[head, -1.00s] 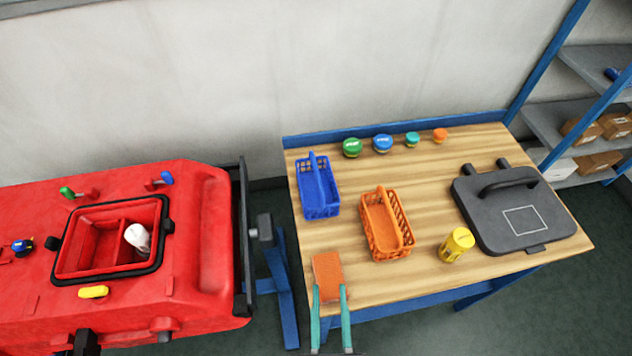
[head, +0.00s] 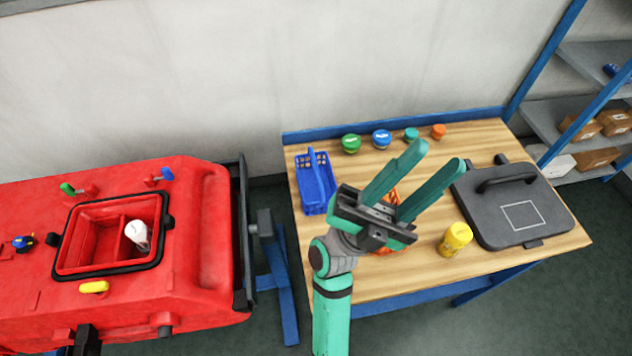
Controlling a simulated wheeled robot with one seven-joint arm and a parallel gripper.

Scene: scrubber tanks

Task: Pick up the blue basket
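The blue basket (head: 313,186) stands upright at the left end of the wooden table, its handle running lengthwise over the middle. My gripper (head: 436,153) is open and empty, its two green fingers spread and pointing up and right in the picture. It is above the middle of the table, to the right of the blue basket, and apart from it. My wrist hides the basket's lower right corner and most of the orange basket (head: 391,196) behind it.
Several coloured lids (head: 382,139) line the table's back edge. A yellow can (head: 455,239) and a black hatch cover (head: 512,205) are on the right. The red scrubber tank (head: 205,240) stands left of the table. A blue shelf rack (head: 560,120) is at right.

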